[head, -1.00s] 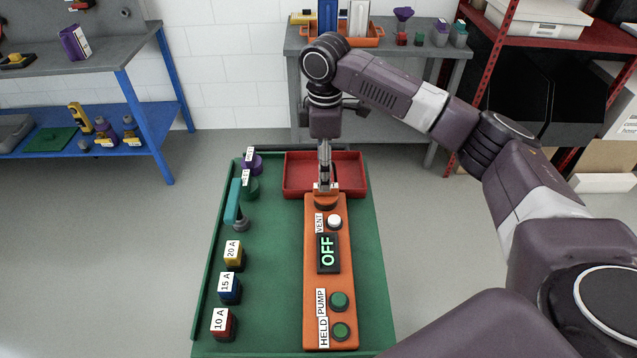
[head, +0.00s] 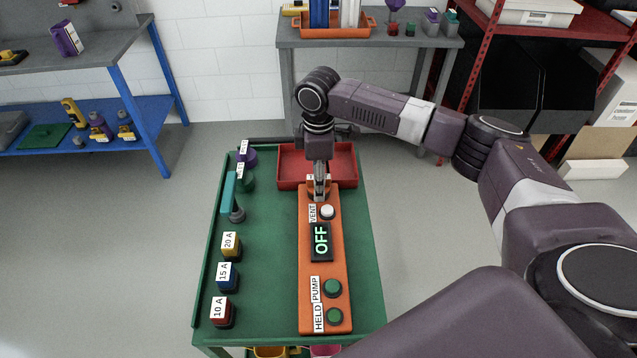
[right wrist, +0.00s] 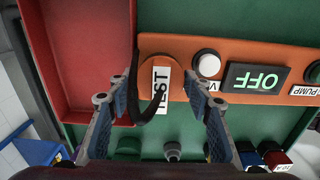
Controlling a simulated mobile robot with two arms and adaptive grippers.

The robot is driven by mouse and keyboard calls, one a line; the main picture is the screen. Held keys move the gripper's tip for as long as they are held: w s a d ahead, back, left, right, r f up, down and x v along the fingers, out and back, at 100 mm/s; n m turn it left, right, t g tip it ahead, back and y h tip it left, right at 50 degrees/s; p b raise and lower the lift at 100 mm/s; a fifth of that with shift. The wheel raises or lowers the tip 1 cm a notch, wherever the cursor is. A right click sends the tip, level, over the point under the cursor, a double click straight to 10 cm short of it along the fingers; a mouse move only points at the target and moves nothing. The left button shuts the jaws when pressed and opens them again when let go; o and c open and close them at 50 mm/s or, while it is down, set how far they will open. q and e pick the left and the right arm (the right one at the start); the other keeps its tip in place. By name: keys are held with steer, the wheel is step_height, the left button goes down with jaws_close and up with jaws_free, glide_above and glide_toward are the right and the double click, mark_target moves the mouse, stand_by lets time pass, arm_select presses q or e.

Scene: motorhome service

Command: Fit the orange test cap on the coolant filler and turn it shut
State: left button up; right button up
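The orange console (head: 326,270) lies on the green cart top, with VENT, PUMP and HELD labels and a display reading OFF. My right gripper (head: 319,194) points down over its far end. In the right wrist view its fingers (right wrist: 166,108) are apart, on either side of a white TEST label (right wrist: 161,88) on an orange rounded part. A black curved strip, perhaps a hose or tether, passes beside the label. I cannot tell whether that orange part is a separate cap or the console end. The coolant filler cannot be made out. My left gripper is out of view.
A red tray (head: 290,168) lies beyond the console. Along the cart's left side stand fuse blocks labelled 10 A (head: 221,311), 15 A (head: 228,275) and 20 A (head: 231,244), and a teal-handled item (head: 229,193). The green strip between them and the console is clear.

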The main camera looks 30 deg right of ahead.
steer(key=c, duration=0.6)
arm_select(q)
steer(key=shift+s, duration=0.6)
arm_select(e)
steer(key=shift+c, duration=0.2)
steer(key=shift+r, duration=0.1)
steer(key=shift+r, duration=0.55)
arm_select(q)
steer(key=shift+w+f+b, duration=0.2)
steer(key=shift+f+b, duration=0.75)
arm_select(e)
step_height(320, 180, up, 19)
steer(key=shift+f, duration=0.25)
